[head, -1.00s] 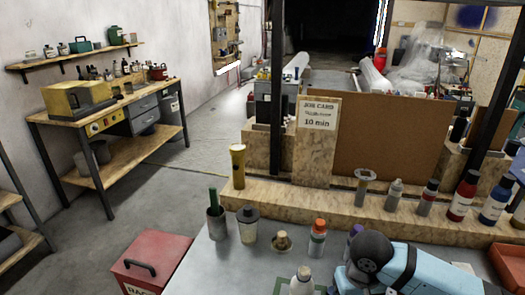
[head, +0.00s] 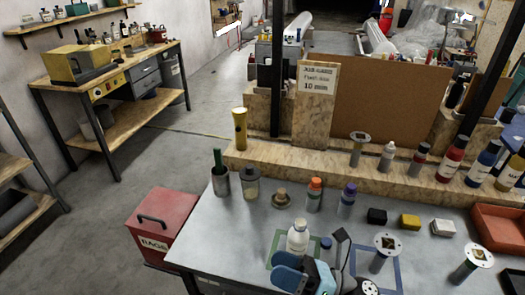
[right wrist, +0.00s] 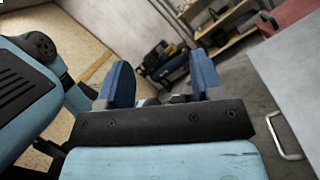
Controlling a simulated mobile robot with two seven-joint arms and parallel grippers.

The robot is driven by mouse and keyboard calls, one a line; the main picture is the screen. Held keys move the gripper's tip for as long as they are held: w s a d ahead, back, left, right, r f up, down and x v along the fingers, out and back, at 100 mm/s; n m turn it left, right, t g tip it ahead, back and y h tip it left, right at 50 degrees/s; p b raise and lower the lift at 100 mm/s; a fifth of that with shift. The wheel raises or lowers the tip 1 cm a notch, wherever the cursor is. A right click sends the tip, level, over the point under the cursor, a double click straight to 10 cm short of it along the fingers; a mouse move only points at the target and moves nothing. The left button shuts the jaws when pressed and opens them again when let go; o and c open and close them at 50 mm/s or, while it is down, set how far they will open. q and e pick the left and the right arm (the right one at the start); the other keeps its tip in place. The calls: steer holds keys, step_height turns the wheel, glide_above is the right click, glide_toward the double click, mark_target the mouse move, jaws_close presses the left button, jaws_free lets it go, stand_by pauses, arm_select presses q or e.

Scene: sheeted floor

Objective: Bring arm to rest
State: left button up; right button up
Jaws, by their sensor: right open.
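My right gripper (head: 304,277) shows at the bottom edge of the head view, with blue fingers and part of a light blue arm. In the right wrist view, the right gripper (right wrist: 162,82) has its two blue fingers apart with nothing held between them. A white bottle (head: 298,238) stands upright on the grey table (head: 225,235), just behind the gripper in the head view. The fingertips in the wrist view face the floor and shelving, beside the table edge. My left gripper is not in view.
A flanged grey part (head: 383,252) stands right of the gripper, in a blue outline. Bottles, including an orange-capped one (head: 314,194), line the table's back. A red bin (head: 480,219) sits at right. A red rags box (head: 162,222) stands left of the table, by open floor.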

steer(key=w+d+f+m+t+h, duration=0.1)
steer(key=d+f+m+t+h, duration=0.2)
steer(key=m, duration=0.4)
steer(key=w+d+m+t+h+p, duration=0.1)
steer(key=d+m+t+h, duration=0.2)
steer(key=m, duration=0.4)
steer(key=w+d+f+m+t+h, duration=0.1)
steer(key=f+m+t+h, duration=0.1)
steer(key=m+t, duration=0.4)
steer(key=s+d+f+m+g+h, duration=0.3)
steer(key=s+d+f+m+h, duration=0.1)
steer(key=f+m, duration=0.4)
steer(key=s+d+f+m+g+h+p, duration=0.1)
steer(key=s+d+f+m+g+h, duration=0.2)
steer(key=m, duration=0.9)
steer(key=s+d+f+h, duration=0.2)
steer(key=s+f, duration=0.2)
steer(key=f, duration=0.1)
steer(key=shift+f+g+p, duration=0.3)
